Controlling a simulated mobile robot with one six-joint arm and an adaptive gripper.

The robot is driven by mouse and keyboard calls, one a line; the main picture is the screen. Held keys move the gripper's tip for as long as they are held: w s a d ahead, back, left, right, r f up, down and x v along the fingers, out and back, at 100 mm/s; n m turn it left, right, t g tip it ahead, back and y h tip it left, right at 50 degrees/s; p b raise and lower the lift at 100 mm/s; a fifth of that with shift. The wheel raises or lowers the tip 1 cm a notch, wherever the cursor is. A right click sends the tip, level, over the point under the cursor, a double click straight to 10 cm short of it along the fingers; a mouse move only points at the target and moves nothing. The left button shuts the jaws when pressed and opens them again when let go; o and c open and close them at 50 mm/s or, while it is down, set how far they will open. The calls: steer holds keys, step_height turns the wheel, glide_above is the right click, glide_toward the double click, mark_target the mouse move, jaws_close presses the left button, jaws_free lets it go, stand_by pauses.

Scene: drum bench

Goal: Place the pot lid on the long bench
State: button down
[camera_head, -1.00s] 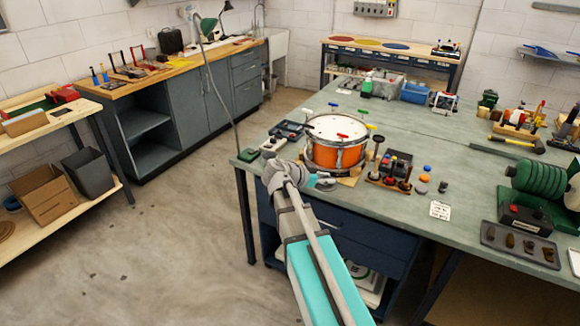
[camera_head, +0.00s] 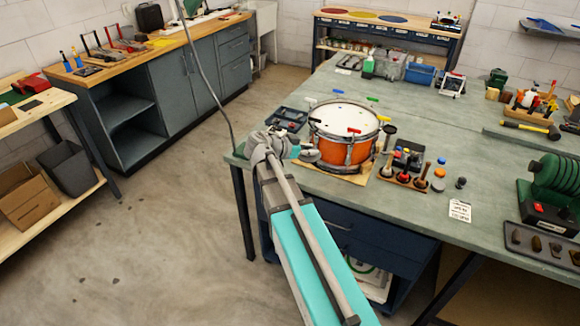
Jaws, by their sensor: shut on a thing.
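My gripper (camera_head: 296,152) is at the near left corner of the large green-topped bench, left of the orange drum. It is shut on a small grey round piece (camera_head: 309,156), which looks like the pot lid, seen nearly edge-on. The arm hides part of the gripper, and I cannot tell whether the lid touches the bench top. The green-topped bench (camera_head: 400,205) is long and carries many things. A wood-topped bench (camera_head: 160,52) runs along the left wall. I cannot tell which one is the long bench.
The orange drum (camera_head: 330,149) stands on a board just right of my gripper. A dark tray (camera_head: 288,116) lies behind it. A rack of knobbed tools (camera_head: 402,178) and a white card (camera_head: 460,210) are to the right.

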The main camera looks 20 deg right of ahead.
steer(key=shift+w+d, duration=0.1)
steer(key=shift+d, duration=0.1)
stand_by(0.3)
steer(key=a+f+b, duration=0.3)
steer(key=a, duration=0.2)
steer(key=shift+w+a+f, duration=0.15)
steer(key=shift+w+a, duration=0.15)
steer(key=shift+w, duration=0.05)
steer(key=shift+w, duration=0.1)
steer(key=w+d+f+b, duration=0.1)
steer(key=w+f+b, duration=0.2)
steer(key=w, duration=0.1)
steer(key=w+d+f+b, duration=0.2)
steer(key=w+f+b, duration=0.1)
steer(key=w, duration=0.1)
steer(key=w+d+f+b, duration=0.2)
steer(key=w+f+b, duration=0.1)
steer(key=w, duration=0.1)
